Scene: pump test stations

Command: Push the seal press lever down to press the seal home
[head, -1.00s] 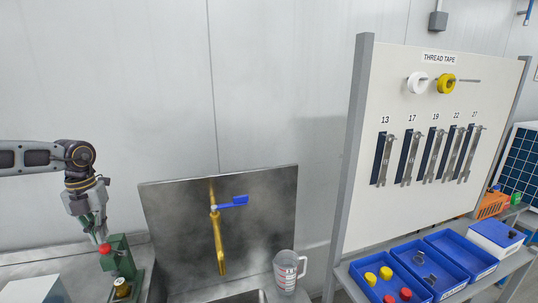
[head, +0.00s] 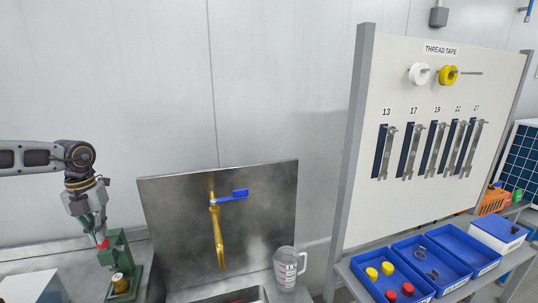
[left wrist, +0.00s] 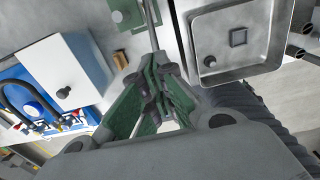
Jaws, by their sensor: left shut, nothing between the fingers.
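The green seal press (head: 117,247) stands on the steel bench at the lower left of the head view. Its lever ends in a red knob (head: 103,244). A brass-coloured part (head: 120,284) sits at the press's foot. My left gripper (head: 100,235) is shut and empty, pointing down with its fingertips right at the red knob; whether they touch it I cannot tell. In the left wrist view the closed green fingers (left wrist: 158,92) hide the knob, and a grey bar and a green plate (left wrist: 127,12) show beyond them. My right gripper is not in view.
A steel sink (left wrist: 236,50) lies right of the press, with a brass tap (head: 217,235) and a measuring jug (head: 286,268). A white box (left wrist: 65,68) stands close to the press. Blue bins (head: 392,272) and a wrench board (head: 430,150) are farther right.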

